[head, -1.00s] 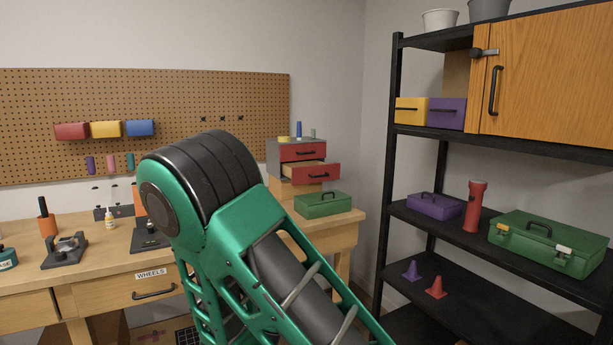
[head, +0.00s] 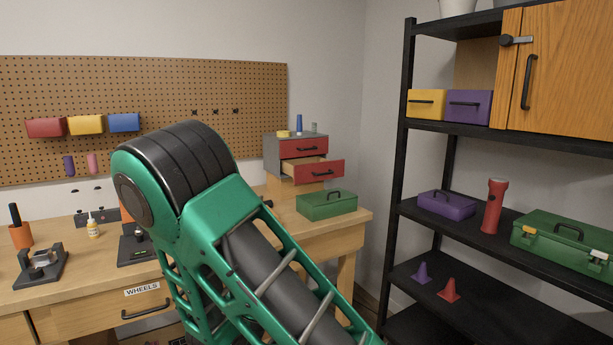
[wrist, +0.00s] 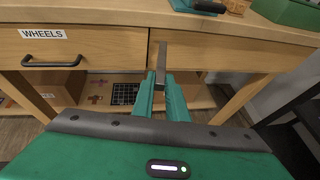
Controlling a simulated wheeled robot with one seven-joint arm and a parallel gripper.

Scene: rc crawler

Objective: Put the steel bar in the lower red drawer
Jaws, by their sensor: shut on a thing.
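In the wrist view my gripper (wrist: 160,88) is shut on the steel bar (wrist: 162,58), a narrow grey bar standing out beyond the teal fingertips. They show in front of the workbench's front drawers. In the head view my own arm hides the gripper and the bar. The lower red drawer (head: 323,173) is in the small grey cabinet at the right end of the workbench. It is pulled out, with its light wooden inside showing. The drawer does not show in the wrist view.
The upper red drawer (head: 304,149) is shut. A green toolbox (head: 327,206) sits in front of the cabinet, near the bench edge. The workbench (head: 85,265) has a wide WHEELS drawer (wrist: 80,50). A black shelf rack (head: 398,180) stands on the right, with floor between it and the bench.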

